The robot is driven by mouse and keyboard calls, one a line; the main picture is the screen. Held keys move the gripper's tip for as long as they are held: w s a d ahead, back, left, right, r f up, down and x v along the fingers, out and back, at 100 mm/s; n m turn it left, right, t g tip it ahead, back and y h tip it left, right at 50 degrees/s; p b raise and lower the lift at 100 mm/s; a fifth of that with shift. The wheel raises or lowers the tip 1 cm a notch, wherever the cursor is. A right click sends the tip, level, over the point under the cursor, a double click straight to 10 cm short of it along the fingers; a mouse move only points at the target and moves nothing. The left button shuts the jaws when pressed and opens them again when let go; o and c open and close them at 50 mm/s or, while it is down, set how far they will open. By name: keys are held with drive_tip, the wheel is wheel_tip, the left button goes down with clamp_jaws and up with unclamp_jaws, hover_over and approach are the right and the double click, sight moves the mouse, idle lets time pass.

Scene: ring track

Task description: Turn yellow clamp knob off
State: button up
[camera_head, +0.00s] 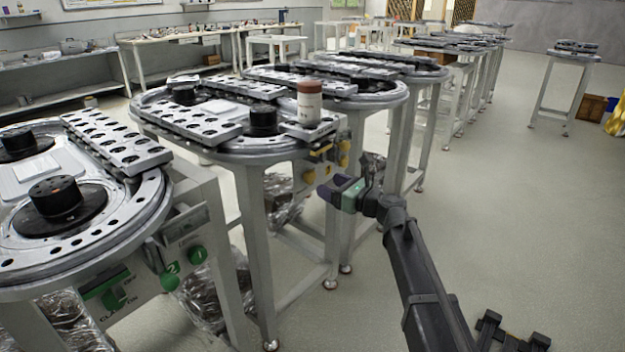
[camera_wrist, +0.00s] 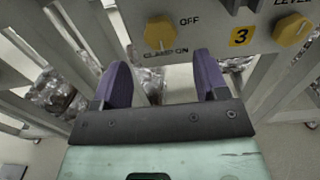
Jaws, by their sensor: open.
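The yellow clamp knob (camera_wrist: 159,33) sits on a grey panel in the upper middle of the wrist view. "OFF" is printed to its upper right and "CLAMP ON" just below it. Its pointer seems to face down toward "CLAMP ON". In the head view the knob (camera_head: 310,177) shows small on the side of the second ring station. My gripper (camera_wrist: 161,64) has two purple fingers spread wide with nothing between them. The knob appears beyond the gap between the fingertips, apart from them. In the head view my gripper (camera_head: 338,190) is just right of the panel.
A second yellow knob (camera_wrist: 292,29), labelled "LEVEL", is right of the yellow "3" label (camera_wrist: 240,36). Table legs and plastic-wrapped bundles (camera_wrist: 57,92) are below the panel. A station with green knobs (camera_head: 196,254) stands at left. The floor at right is mostly clear.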

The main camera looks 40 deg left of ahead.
sight(313, 178)
drive_tip(key=a, duration=0.7)
drive_tip(key=c, duration=0.9)
